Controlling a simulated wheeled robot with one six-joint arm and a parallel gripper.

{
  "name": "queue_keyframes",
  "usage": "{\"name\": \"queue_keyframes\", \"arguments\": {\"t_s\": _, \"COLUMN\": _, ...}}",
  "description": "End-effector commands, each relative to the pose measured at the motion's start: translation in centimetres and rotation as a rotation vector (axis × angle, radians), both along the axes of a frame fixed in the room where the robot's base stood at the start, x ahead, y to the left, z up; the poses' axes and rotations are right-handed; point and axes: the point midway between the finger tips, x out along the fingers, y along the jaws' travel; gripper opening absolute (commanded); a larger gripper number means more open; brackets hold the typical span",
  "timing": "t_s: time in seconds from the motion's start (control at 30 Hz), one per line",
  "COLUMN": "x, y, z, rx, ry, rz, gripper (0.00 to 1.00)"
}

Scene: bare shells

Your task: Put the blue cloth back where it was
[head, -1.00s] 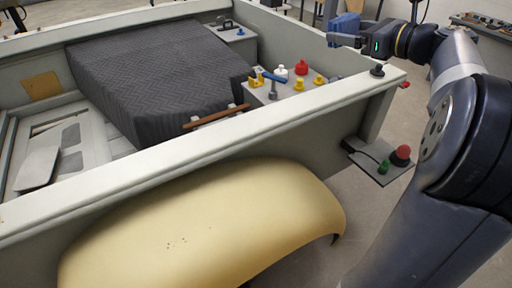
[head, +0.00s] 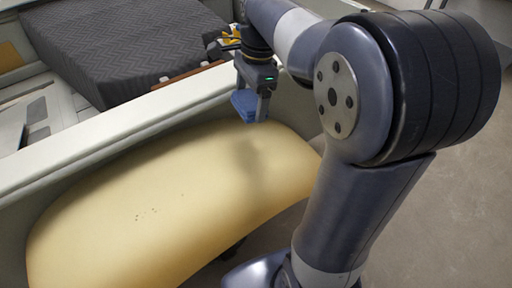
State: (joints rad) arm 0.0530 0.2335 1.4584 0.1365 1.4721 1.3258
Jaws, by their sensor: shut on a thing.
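My gripper (head: 253,110) points down in the head view, above the far right part of a smooth cream curved panel (head: 150,190). It is shut on the blue cloth (head: 242,104), which looks like a small folded bundle between the fingers. A soft dark patch, likely a shadow, lies on the panel below the cloth. The cloth appears held above the panel, though the exact gap is hard to tell. My arm hides what lies behind it at the upper right.
A pale grey shell wall (head: 140,112) runs behind the panel. Beyond it lie a dark grey quilted pad (head: 130,45), a wooden strip (head: 185,73) and partly hidden yellow items (head: 230,38). Bare floor (head: 440,220) is open at the right.

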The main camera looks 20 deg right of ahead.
Motion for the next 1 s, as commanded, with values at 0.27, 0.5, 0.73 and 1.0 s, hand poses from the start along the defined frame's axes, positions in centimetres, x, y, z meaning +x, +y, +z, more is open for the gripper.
{"name": "queue_keyframes", "arguments": {"t_s": 0.27, "x": -1.7, "y": -0.7, "z": -2.4, "rx": -0.132, "ry": -0.02, "rz": 0.134, "gripper": 0.63}}
{"name": "queue_keyframes", "arguments": {"t_s": 0.5, "x": -1.7, "y": -0.8, "z": -6.7, "rx": -0.136, "ry": -0.019, "rz": 0.139, "gripper": 0.63}}
{"name": "queue_keyframes", "arguments": {"t_s": 0.73, "x": -1.7, "y": -0.8, "z": -9.1, "rx": -0.135, "ry": -0.019, "rz": 0.138, "gripper": 0.63}}
{"name": "queue_keyframes", "arguments": {"t_s": 1.0, "x": -1.7, "y": -0.8, "z": -11.7, "rx": -0.135, "ry": -0.023, "rz": 0.136, "gripper": 0.63}}
